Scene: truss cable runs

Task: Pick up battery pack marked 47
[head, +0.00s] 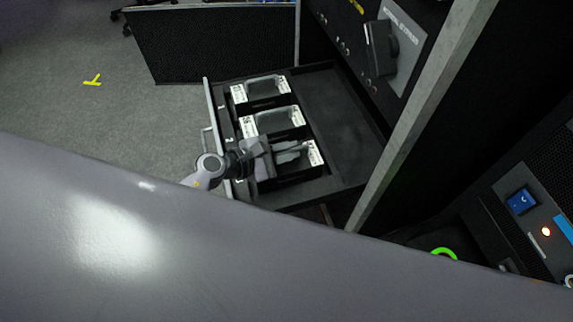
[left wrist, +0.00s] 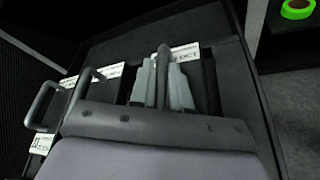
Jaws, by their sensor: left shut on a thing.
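Three dark battery packs with white end labels and grey handles sit in a row in an open drawer (head: 345,115): a far pack (head: 260,90), a middle pack (head: 272,121) and the nearest pack (head: 315,153). My left gripper (head: 285,153) is shut on the handle of the nearest pack, which still sits in its slot. In the left wrist view its fingers (left wrist: 162,78) close around the handle, with a white label (left wrist: 184,52) behind. The number 47 is not legible on any pack. My right gripper is out of view.
The drawer's front edge (head: 211,108) has a pull handle (head: 206,138). A panel with a black switch (head: 381,47) and a metal post (head: 420,115) stand to the right. A large grey surface (head: 150,235) hides the lower picture. A bright green ring (head: 444,252) lies at lower right.

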